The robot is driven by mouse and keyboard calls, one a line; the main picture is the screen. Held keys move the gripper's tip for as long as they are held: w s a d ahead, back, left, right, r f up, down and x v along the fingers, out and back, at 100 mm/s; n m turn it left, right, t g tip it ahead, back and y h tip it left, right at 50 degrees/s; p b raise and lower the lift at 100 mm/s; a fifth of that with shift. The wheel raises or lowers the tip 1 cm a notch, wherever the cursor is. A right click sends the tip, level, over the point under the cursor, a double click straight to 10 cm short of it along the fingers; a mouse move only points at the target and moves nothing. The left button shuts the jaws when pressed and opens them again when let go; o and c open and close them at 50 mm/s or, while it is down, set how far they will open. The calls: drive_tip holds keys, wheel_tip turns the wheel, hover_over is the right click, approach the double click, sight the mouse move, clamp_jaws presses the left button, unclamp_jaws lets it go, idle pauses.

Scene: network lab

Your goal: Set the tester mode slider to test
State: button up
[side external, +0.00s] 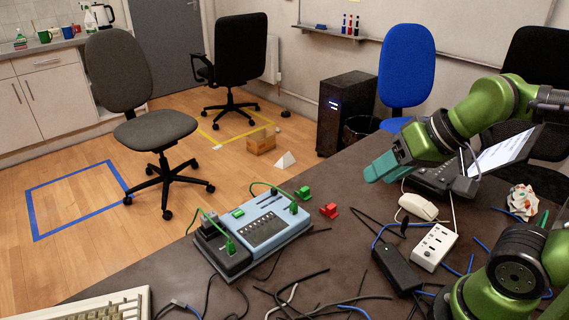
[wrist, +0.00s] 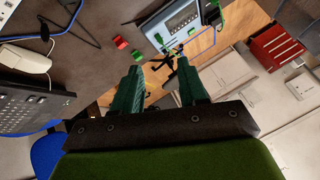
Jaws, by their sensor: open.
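The tester (side external: 262,232) is a light blue and dark grey box with a dark panel, lying near the table's far edge in the side view. Green leads are plugged into its two ends. Part of it shows at the top of the wrist view (wrist: 180,22). I cannot make out the mode slider or its setting. My gripper (side external: 378,168) is in the air to the right of the tester and above the table, apart from it. In the wrist view its two green fingers (wrist: 159,64) are spread with nothing between them.
A red block (side external: 329,210) and a green block (side external: 303,193) lie right of the tester. A white mouse (side external: 418,206), a white socket strip (side external: 435,247), a black adapter (side external: 396,268) and loose cables lie further right and in front. A keyboard (side external: 95,306) is at front left.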

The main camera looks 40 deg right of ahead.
drive_tip(key=shift+f, duration=0.1)
drive_tip(key=n+g+h, duration=0.2)
drive_tip(key=n+g, duration=0.2)
drive_tip(key=g, duration=0.3)
hover_over(275, 189)
drive_tip(key=shift+f, duration=1.4)
wheel_tip(275, 189, down, 16)
drive_tip(key=shift+f, duration=0.2)
clamp_jaws()
